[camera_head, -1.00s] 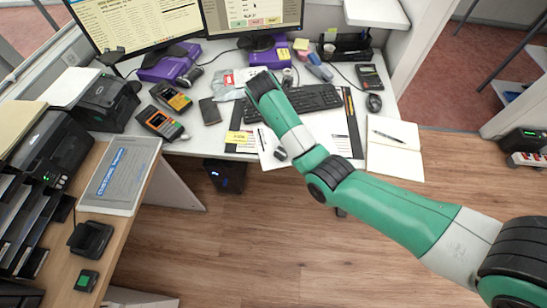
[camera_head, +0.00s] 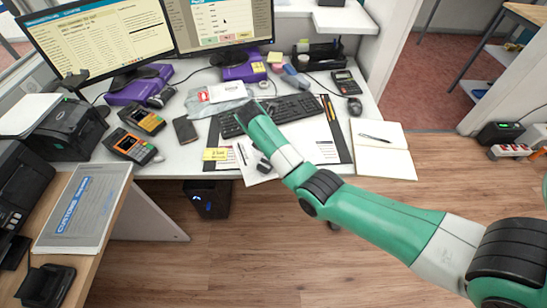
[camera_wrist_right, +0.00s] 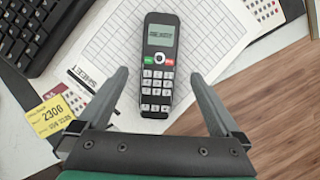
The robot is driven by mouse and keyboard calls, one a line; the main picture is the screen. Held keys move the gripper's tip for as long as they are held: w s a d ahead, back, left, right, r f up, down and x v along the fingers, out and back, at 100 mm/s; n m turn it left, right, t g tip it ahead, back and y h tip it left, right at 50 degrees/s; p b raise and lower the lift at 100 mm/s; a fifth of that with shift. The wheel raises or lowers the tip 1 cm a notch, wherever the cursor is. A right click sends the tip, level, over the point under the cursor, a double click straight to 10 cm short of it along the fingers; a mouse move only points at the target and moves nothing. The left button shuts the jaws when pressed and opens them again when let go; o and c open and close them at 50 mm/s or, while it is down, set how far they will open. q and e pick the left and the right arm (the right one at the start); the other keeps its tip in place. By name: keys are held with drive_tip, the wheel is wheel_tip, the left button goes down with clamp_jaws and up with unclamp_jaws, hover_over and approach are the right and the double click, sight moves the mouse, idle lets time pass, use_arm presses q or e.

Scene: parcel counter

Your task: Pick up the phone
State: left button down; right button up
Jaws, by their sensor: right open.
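A black cordless phone (camera_wrist_right: 158,62) with a small grey screen, green and red buttons and white number keys lies face up on a white printed form (camera_wrist_right: 105,45) in the right wrist view. My right gripper (camera_wrist_right: 159,74) is open, with one finger on each side of the phone and a gap on both sides. It holds nothing. In the head view my green right arm (camera_head: 375,208) reaches in from the right over the desk papers, and the phone is not clearly visible there. My left gripper is not in view.
A black keyboard (camera_head: 290,107) lies behind the papers, with a yellow note (camera_head: 215,154) at their left. A dark flat device (camera_head: 185,130) and card terminals (camera_head: 130,146) lie further left. An open notebook with a pen (camera_head: 383,150) lies at the right.

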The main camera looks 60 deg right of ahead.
drive_tip(key=b+x, duration=0.1)
drive_tip(key=x, duration=0.2)
drive_tip(key=shift+f+b, duration=0.35)
drive_tip(key=shift+f, duration=0.1)
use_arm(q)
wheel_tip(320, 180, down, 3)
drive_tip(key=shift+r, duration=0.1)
use_arm(e)
drive_tip(key=shift+w+r, duration=0.1)
drive_tip(key=shift+c, duration=0.9)
clamp_jaws()
